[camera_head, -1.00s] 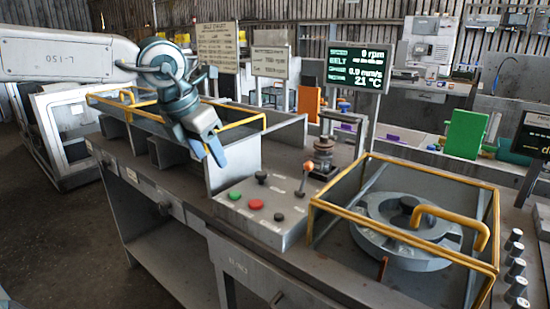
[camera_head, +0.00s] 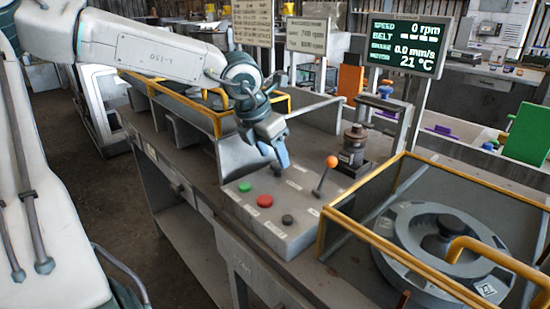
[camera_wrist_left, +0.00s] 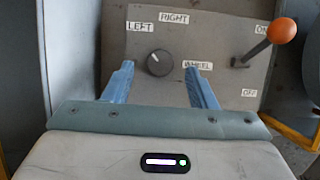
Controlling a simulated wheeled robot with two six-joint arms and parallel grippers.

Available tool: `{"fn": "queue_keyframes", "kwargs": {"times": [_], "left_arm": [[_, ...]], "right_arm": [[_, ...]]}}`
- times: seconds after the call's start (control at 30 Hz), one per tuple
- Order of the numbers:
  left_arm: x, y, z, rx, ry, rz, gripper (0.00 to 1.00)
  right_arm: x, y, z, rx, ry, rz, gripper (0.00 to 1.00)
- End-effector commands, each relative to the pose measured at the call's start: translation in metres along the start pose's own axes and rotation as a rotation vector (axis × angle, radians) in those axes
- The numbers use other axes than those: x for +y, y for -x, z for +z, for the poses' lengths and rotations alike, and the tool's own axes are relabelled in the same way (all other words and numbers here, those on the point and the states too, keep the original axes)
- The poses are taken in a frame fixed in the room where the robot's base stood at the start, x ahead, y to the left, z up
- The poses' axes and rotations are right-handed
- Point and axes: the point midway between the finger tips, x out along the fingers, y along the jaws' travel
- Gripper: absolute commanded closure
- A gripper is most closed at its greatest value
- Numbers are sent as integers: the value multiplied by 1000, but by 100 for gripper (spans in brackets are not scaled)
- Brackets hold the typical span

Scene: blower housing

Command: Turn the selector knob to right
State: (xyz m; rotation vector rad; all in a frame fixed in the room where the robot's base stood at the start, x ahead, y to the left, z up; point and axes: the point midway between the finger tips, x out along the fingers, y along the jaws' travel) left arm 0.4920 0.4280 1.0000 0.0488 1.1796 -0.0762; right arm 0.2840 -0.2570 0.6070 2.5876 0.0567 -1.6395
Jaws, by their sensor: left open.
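The selector knob (camera_wrist_left: 160,62) is a small dark round knob on the grey control panel (camera_wrist_left: 225,45), seen in the left wrist view. Labels LEFT (camera_wrist_left: 140,26), RIGHT (camera_wrist_left: 174,17) and WHEEL (camera_wrist_left: 198,65) surround it. A faint light mark on the knob seems to point up-left, towards LEFT. My left gripper (camera_wrist_left: 160,72) is open, its two blue fingers on either side of the knob in the picture, apart from it. In the head view the left gripper (camera_head: 276,154) hangs over the panel's back-left part and mostly hides the knob. My right gripper is not in view.
The panel also bears a lever with an orange ball (camera_head: 331,162), a green button (camera_head: 245,187), a red button (camera_head: 264,201) and a black button (camera_head: 287,220). A yellow-railed guard (camera_head: 375,235) around the round housing (camera_head: 425,240) stands to the right. A screen (camera_head: 403,45) reads 0 rpm.

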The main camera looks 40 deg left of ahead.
Motion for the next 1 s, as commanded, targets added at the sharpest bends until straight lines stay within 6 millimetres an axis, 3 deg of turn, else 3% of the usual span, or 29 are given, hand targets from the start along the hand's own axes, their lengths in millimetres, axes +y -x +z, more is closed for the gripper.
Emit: {"fn": "queue_keyframes", "kwargs": {"times": [0.2,0.53,0.77,1.0], "left_arm": [[0,-19,0,1,-1,1,48],[0,-22,0,-1,0,1,48],[0,-21,0,-1,-1,1,93],[0,-21,0,-1,-13,-6,93]], "right_arm": [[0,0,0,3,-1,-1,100],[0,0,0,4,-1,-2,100],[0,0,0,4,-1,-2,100],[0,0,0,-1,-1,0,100]]}}
